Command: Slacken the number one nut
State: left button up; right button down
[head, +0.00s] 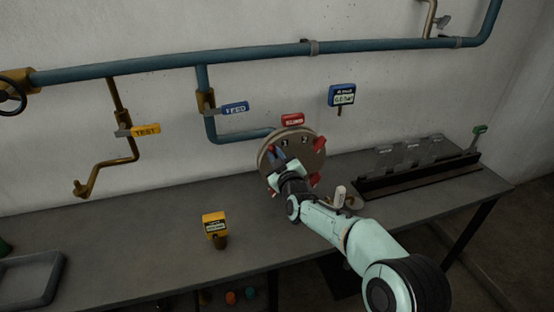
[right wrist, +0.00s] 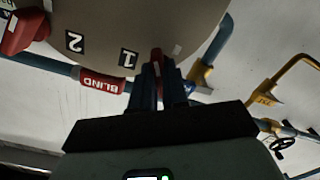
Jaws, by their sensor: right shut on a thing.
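The round grey-brown flange cover (head: 290,158) stands upright at the end of the blue pipe, with red nuts around its rim. In the right wrist view the cover (right wrist: 130,25) shows upside down, with number plates 1 (right wrist: 128,58) and 2 (right wrist: 75,42). The number one nut (right wrist: 157,54) is the red one beside plate 1. My right gripper (right wrist: 157,75) is shut on this nut; its fingers hide part of it. In the head view my right gripper (head: 279,158) is at the cover's left side. My left gripper is not in view.
A red BLIND tag (head: 292,120) is above the cover. Blue FEED (head: 235,108) and yellow TEST (head: 145,130) tags hang left. A blue gauge (head: 342,95) is on the wall. A yellow-topped device (head: 214,225) and a dark rack (head: 415,178) stand on the bench (head: 130,240).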

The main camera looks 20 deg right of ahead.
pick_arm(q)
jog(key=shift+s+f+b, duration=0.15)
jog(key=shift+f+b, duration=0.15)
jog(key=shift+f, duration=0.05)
pick_arm(e)
jog(key=shift+r+n, duration=0.25)
jog(key=shift+n, duration=1.35)
jog(key=c, duration=1.4)
grip_release()
jog(key=shift+o, duration=1.3)
jog(key=shift+w+f, duration=0.1)
jog(key=shift+f, duration=0.05)
jog(key=shift+s, duration=0.6)
pick_arm(q)
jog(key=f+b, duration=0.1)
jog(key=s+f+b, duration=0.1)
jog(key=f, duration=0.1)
jog(key=shift+b, duration=0.35)
pick_arm(e)
jog(key=s, duration=1.2)
jog(key=shift+d, duration=0.25)
